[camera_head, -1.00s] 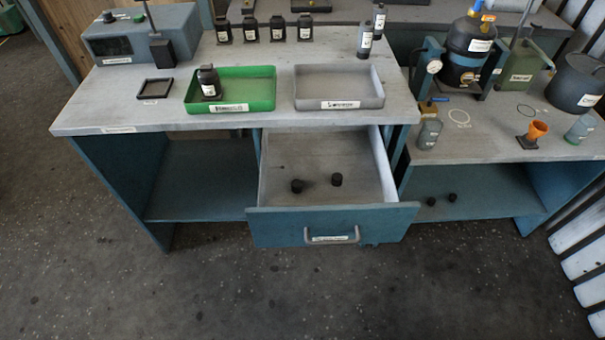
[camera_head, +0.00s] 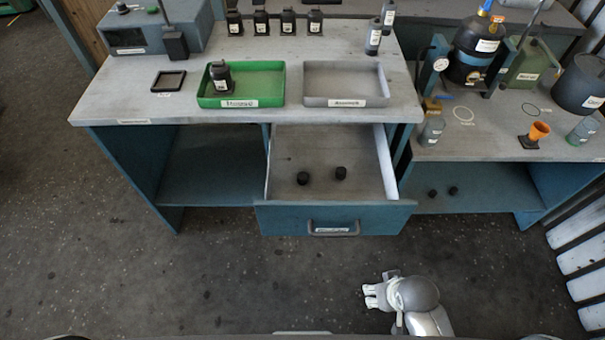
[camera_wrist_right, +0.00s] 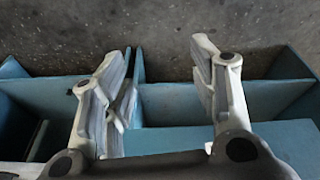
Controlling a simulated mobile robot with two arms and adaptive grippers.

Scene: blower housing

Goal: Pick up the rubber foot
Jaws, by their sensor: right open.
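Two small black round pieces that look like rubber feet lie in the open drawer (camera_head: 283,150), one on the left (camera_head: 303,178) and one on the right (camera_head: 341,172). Two similar dark pieces, the left one (camera_head: 432,194) and the right one (camera_head: 453,190), sit on the lower shelf of the right bench. My right gripper (camera_head: 369,291) is low in the head view, apart from the drawer and nearer to me than its front. In the right wrist view its fingers (camera_wrist_right: 163,80) are spread with nothing between them; no rubber foot shows there. My left gripper is out of view.
The drawer's blue front and handle (camera_head: 333,230) stick out from the bench. On top are a green tray (camera_head: 275,90) holding a black bottle (camera_head: 220,77), and a grey tray (camera_head: 345,100). Blue panels (camera_wrist_right: 190,98) lie below the fingers. The floor in front is clear.

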